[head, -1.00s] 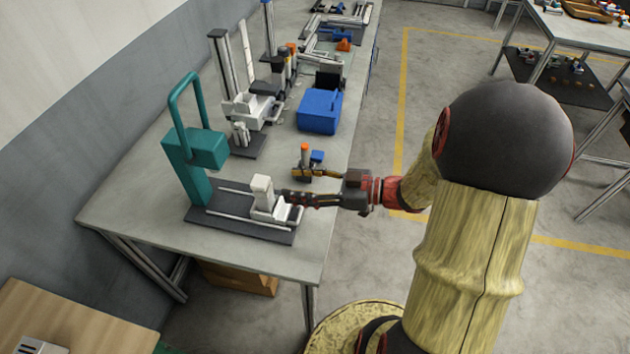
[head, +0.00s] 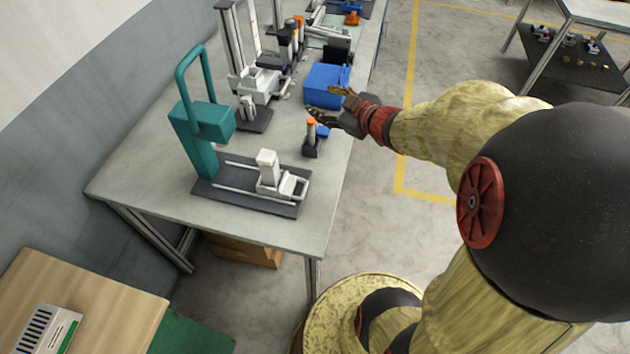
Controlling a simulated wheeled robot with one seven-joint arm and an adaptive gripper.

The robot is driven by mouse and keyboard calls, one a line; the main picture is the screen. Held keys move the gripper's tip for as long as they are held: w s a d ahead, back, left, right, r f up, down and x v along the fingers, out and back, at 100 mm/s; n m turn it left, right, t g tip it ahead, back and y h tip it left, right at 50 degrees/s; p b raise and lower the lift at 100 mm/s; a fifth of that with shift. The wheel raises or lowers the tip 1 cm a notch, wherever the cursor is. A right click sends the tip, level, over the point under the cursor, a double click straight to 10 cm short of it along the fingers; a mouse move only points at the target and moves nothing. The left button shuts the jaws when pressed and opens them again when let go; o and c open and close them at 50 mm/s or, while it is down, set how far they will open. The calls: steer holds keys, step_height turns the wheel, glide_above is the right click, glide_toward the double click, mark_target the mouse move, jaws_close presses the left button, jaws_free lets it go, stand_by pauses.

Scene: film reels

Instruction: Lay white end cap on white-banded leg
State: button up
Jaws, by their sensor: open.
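I cannot make out for certain which thing is the white end cap or the white-banded leg. A white block (head: 267,163) stands upright on a white open-framed part (head: 288,187) on the dark base of a teal press (head: 205,130); either could belong to the task. My gripper (head: 324,102) is open and looks empty. It is above the table's right side, beside the blue box (head: 323,84) and near a small dark post with an orange top (head: 311,140). It is well apart from the white parts.
A small blue piece (head: 322,131) lies by the orange-topped post. The table's front-left area is clear. A wooden table (head: 90,305) stands at lower left.

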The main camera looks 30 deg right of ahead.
steer(key=s+r+m+g+h, duration=0.3)
steer(key=s+r+m+h, duration=0.2)
steer(key=r, duration=0.2)
steer(key=s+a+f+g+y, duration=0.1)
steer(key=s+a+g+y, duration=0.1)
steer(key=s+a, duration=0.6)
steer(key=s+a+f+m+g+y, duration=0.1)
steer(key=s+a+f+g+y, duration=0.1)
steer(key=s+a, duration=0.6)
steer(key=shift+s+a+g, duration=0.3)
steer(key=shift+s+g, duration=0.1)
steer(key=shift+s, duration=0.4)
